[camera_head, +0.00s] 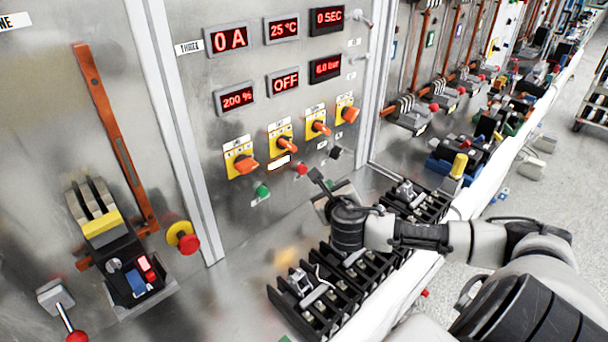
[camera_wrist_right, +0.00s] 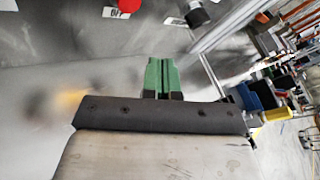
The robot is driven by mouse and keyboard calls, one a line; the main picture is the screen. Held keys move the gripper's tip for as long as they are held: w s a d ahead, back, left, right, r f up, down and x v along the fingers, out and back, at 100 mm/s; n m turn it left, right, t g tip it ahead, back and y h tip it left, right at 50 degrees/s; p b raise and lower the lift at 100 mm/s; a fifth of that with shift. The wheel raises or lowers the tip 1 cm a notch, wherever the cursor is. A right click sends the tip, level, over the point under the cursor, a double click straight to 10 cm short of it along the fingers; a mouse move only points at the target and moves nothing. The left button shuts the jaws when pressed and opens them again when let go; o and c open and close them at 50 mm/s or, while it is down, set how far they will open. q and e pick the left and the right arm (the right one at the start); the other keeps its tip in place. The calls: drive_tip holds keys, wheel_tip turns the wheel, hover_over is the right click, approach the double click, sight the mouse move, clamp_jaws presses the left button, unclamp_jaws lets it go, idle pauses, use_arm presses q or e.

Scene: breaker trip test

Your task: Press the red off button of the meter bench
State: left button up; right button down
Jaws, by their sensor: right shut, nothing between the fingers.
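The red off button (camera_head: 301,169) sits low on the grey metal panel of the meter bench (camera_head: 225,205), right of a green button (camera_head: 262,190). In the right wrist view the red button (camera_wrist_right: 129,5) is cut by the top edge, above a white label. My right gripper (camera_head: 317,177) is just below and right of the red button in the head view, apart from it as far as I can tell. Its green fingers (camera_wrist_right: 162,75) are shut with nothing between them. The red button shows up and left of the fingertips in the wrist view. My left gripper is out of view.
Yellow-orange rotary switches (camera_head: 240,160) and red-lit displays (camera_head: 230,39) are above the buttons; one display reads OFF. A black knob (camera_head: 335,152) is to the right. Black terminal blocks (camera_head: 310,300) stand on the bench ledge below my right arm.

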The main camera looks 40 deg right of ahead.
sight(302, 170)
drive_tip(key=w, duration=0.4)
drive_tip(key=shift+w+a, duration=0.25)
drive_tip(key=shift+w, duration=0.1)
idle(0.4)
idle(1.4)
drive_tip(key=shift+w+p, duration=0.4)
drive_tip(key=shift+w, duration=0.05)
